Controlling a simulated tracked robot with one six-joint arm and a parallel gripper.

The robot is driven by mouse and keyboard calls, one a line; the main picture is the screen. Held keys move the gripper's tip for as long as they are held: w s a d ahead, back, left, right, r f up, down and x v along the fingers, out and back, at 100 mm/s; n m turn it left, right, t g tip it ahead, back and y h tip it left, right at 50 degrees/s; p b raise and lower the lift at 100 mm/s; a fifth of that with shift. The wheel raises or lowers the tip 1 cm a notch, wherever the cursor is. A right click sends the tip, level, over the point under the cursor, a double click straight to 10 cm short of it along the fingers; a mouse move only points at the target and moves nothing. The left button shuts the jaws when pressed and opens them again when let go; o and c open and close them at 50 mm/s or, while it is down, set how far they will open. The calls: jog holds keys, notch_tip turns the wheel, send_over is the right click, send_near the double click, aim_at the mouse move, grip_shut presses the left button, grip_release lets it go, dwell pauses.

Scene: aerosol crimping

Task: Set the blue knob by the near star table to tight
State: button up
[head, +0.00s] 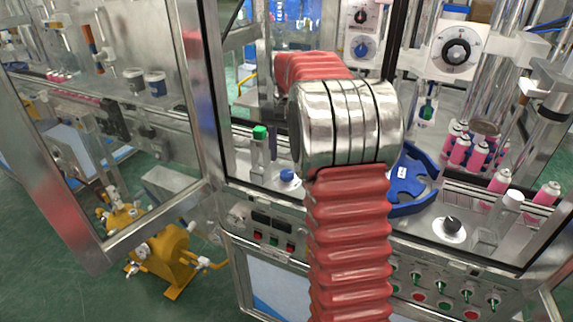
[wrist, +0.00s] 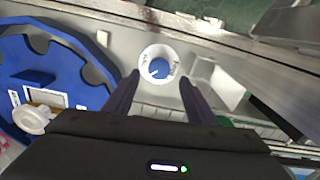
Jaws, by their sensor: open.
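The blue knob (wrist: 160,69) sits on a round white dial in the wrist view, with a short white pointer mark toward its lower left. Small lettering stands on the dial's left and right sides, too blurred to read. In the head view the blue knob (head: 287,175) is on the deck, left of my arm. My gripper (wrist: 159,82) is open and empty, its two dark fingers on either side of the knob in the picture; whether they are level with it I cannot tell. The blue star table (wrist: 60,75) is at the left. My arm hides the gripper in the head view.
A green-capped clear post (head: 260,150) stands near the knob. A black knob on a white dial (head: 450,228) and pink cans (head: 462,150) are to the right. A metal frame rail (wrist: 110,28) runs beyond the knob in the wrist view.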

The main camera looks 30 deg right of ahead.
aim_at(286, 172)
notch_tip(286, 172, up, 9)
jog(key=shift+f, duration=0.2)
dwell(0.5)
